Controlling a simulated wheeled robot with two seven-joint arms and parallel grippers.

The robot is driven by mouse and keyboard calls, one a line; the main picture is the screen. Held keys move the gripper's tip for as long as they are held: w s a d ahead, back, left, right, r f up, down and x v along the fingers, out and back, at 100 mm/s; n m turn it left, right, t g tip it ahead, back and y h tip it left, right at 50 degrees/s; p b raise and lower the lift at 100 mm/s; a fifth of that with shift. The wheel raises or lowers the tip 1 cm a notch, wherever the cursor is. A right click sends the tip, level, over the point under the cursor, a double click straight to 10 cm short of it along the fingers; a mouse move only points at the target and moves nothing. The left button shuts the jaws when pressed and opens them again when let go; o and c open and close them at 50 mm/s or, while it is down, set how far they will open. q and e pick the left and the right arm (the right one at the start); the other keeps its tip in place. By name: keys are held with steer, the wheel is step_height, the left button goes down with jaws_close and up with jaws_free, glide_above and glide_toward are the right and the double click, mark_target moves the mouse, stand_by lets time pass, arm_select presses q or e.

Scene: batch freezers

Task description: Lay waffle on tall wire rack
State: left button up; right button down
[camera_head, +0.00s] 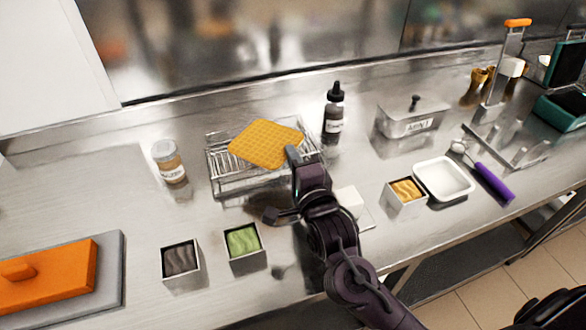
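The golden square waffle (266,143) lies over the top of the tall wire rack (222,184) at the middle back of the counter. It looks roughly flat, and covers the rack's right part; whether it rests fully on the wires I cannot tell. My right gripper (281,186) is in front of the rack with its fingers spread wide. One fingertip overlaps the waffle's near right edge in the picture; whether it touches I cannot tell. The other finger is well below, near the counter, with nothing between them. My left gripper is not in view.
A dark bottle (334,115) stands right of the rack and a jar (169,162) left. Tubs of grey (180,259) and green (243,242) stand in front. A lidded steel container (408,118) and white dish (443,179) are further right.

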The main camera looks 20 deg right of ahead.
steer(key=shift+f, duration=1.85)
steer(key=shift+f, duration=0.1)
steer(key=shift+f, duration=0.15)
steer(key=c, duration=1.6)
jaws_free()
